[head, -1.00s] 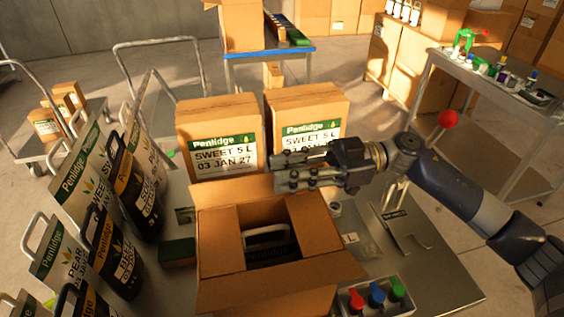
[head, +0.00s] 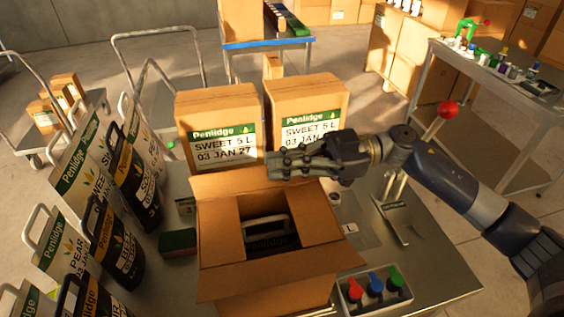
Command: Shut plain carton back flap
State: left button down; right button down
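The open plain carton (head: 220,238) stands on the metal table in the lower middle of the head view. Its back flap (head: 225,185) stands up and leans back at the far side of the opening. The front flap (head: 265,278) is folded outward toward me. A dark jug with a pale handle (head: 268,226) sits inside the carton. My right gripper (head: 270,170) reaches in from the right, with its fingers close together and empty at the back flap's upper right edge. I cannot tell whether they touch. My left gripper is out of view.
Two closed Penlidge cartons (head: 217,112) (head: 310,100) stand close behind the flap. Labelled jugs and boards (head: 105,235) line the left side. A tray with red, blue and green caps (head: 373,284) lies right of the carton. Bare tabletop (head: 435,275) is at the right.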

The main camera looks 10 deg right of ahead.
jog(key=shift+s+f+n+b, duration=0.25)
jog(key=shift+s+n+b, duration=0.3)
jog(key=shift+n+b, duration=0.4)
jog(key=shift+s+f+n+b, duration=0.2)
jog(key=shift+s+n+b, duration=0.4)
jog(key=shift+n, duration=0.65)
jog(key=shift+s+f+n+b, duration=0.25)
jog(key=shift+s+n+b, duration=0.25)
jog(key=shift+n+b, duration=0.5)
jog(key=c, duration=1.9)
grip_release()
jog(key=shift+d, duration=0.3)
jog(key=d, duration=1.1)
jog(key=shift+d, duration=0.25)
